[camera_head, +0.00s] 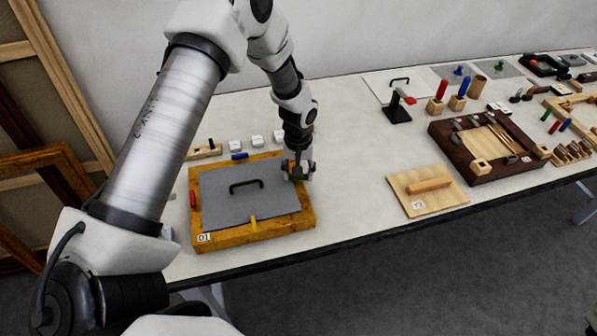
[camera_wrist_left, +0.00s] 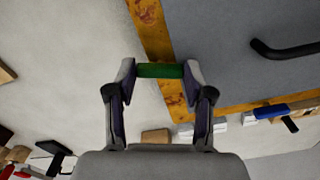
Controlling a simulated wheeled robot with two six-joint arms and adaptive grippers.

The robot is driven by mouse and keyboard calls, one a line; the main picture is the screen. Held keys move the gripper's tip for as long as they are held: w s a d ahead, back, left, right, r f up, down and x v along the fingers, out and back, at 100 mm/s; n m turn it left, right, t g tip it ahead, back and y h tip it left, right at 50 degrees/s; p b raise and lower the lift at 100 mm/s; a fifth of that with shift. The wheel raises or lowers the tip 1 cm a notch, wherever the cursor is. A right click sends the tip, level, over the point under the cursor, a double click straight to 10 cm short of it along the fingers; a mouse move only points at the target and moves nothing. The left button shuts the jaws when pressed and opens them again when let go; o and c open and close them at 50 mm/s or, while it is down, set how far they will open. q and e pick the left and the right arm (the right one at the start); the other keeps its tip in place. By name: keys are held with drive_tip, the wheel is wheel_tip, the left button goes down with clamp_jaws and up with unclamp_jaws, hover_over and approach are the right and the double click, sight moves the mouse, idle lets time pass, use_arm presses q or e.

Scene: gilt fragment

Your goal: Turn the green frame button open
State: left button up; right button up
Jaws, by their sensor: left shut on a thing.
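The gilt frame (camera_head: 255,238) lies flat on the table, with a grey panel (camera_head: 222,204) inside it that carries a black handle (camera_head: 247,187). My left gripper (camera_head: 299,176) is at the frame's right side. In the left wrist view its fingers (camera_wrist_left: 160,71) are shut on the green frame button (camera_wrist_left: 158,71), one at each end. The button lies across the wooden rail there. In the head view the gripper mostly hides it. A red button (camera_head: 193,199), a yellow button (camera_head: 253,223) and a blue button (camera_head: 240,156) sit on the other sides. My right gripper is not in view.
Small white blocks (camera_head: 257,140) lie behind the frame. To the right are a wooden board with a bar (camera_head: 428,203) and a dark tray (camera_head: 475,178). The table between the frame and the board is clear.

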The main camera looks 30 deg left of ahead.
use_arm(q)
drive_tip(key=m, duration=0.7)
drive_tip(key=shift+f+b, duration=0.15)
drive_tip(key=shift+b, duration=0.2)
drive_tip(key=m, duration=0.4)
drive_tip(key=shift+a, duration=0.1)
drive_tip(key=shift+m+b, duration=0.3)
drive_tip(key=shift+m, duration=1.3)
drive_tip(key=o, duration=0.9)
drive_tip(key=shift+o, duration=1.3)
drive_tip(key=shift+w, duration=0.2)
